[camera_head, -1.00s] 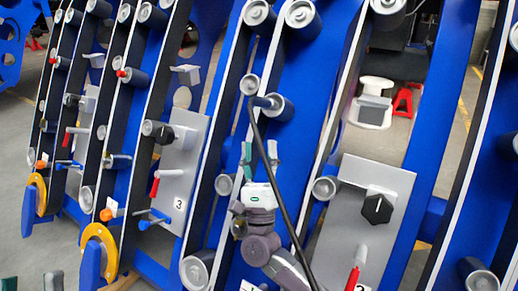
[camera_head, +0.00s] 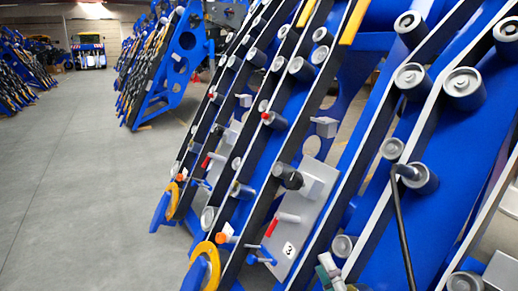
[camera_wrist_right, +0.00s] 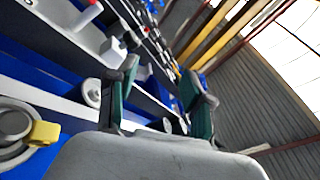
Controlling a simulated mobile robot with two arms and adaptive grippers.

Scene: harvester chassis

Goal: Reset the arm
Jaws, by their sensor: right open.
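My right gripper (camera_head: 330,268) shows only in part at the bottom edge of the head view, in front of the blue chassis frame (camera_head: 455,140). In the right wrist view, the two dark green fingers of my right gripper (camera_wrist_right: 161,98) stand apart with nothing between them. Chassis rollers and rails lie beyond the fingers there. My left gripper is in neither view now.
The blue chassis rows carry rollers, a grey plate marked 3 (camera_head: 308,195) and yellow rings (camera_head: 205,262). A black hose (camera_head: 403,235) hangs at the right. Open grey floor (camera_head: 85,180) lies at the left. More blue frames (camera_head: 165,75) stand behind.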

